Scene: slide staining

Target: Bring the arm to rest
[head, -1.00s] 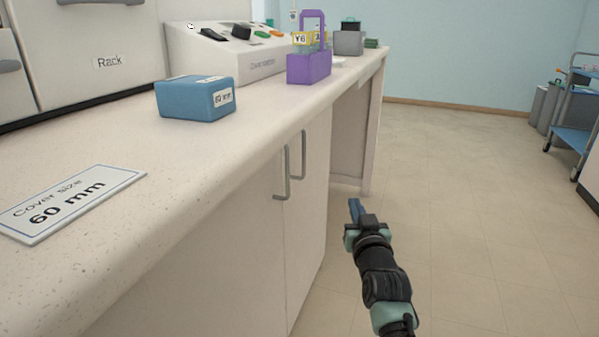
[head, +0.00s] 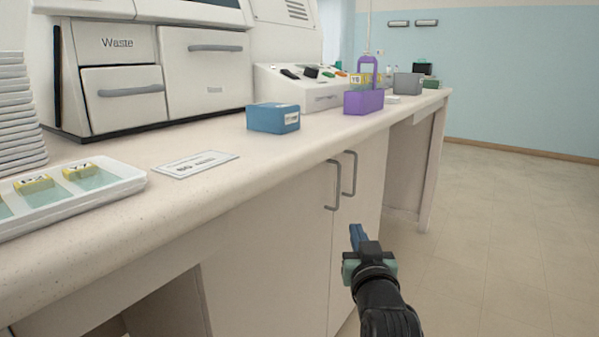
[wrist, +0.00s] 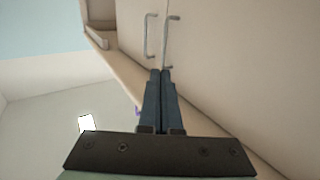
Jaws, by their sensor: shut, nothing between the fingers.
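My gripper (head: 357,236) is in the lower right of the head view, in front of the cabinet doors below the counter. Its blue fingers are together and hold nothing. In the wrist view the shut fingers (wrist: 160,95) point toward two door handles (wrist: 158,38), apart from them. That view appears turned over, with the counter's edge running below the doors.
The counter (head: 240,160) holds a white tray of slides (head: 130,184), a size sign (head: 195,164), a blue box (head: 272,118), a purple rack (head: 363,102) and a control machine (head: 320,98). A large machine with drawers (head: 205,60) stands behind. Floor (head: 500,230) is clear at right.

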